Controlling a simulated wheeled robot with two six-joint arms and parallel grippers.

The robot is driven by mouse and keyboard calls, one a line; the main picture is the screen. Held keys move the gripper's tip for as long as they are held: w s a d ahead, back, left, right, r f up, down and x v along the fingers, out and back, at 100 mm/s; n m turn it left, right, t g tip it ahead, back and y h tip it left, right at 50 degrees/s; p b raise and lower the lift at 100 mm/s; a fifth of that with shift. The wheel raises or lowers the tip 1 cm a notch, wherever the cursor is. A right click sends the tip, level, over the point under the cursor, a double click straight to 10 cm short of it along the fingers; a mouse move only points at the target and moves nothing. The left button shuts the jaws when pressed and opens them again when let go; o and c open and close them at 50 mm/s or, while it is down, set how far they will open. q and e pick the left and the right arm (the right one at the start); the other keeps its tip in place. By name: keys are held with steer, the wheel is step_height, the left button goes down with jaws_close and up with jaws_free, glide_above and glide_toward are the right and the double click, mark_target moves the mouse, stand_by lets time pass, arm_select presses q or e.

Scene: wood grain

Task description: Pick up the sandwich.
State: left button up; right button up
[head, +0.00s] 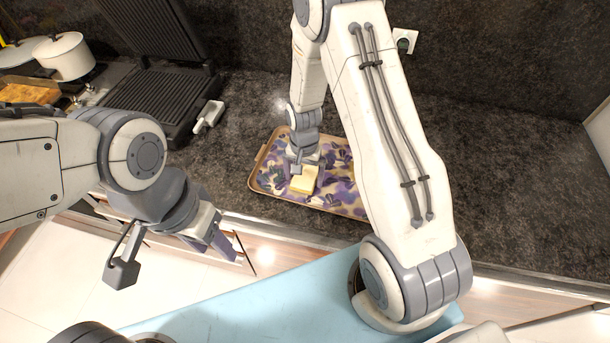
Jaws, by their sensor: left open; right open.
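The sandwich (304,181) is a small pale yellow square block. It lies on a patterned tray (270,182) with a brown rim on the dark counter. My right gripper (303,171) is open and points down at the sandwich, right above or around its far side; I cannot tell whether the fingers touch it. My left gripper (222,243) is open and empty, in front of the counter edge at the lower left, well away from the tray.
An open contact grill (165,95) stands at the back left with a grey-white handle toward the tray. A white pot (64,57) and a wooden board (30,93) are at the far left. A wall socket (405,41) is behind. The counter right of my arm is clear.

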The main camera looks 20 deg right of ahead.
steer(key=c, duration=1.2)
steer(key=shift+c, duration=0.2)
steer(key=shift+r, duration=0.2)
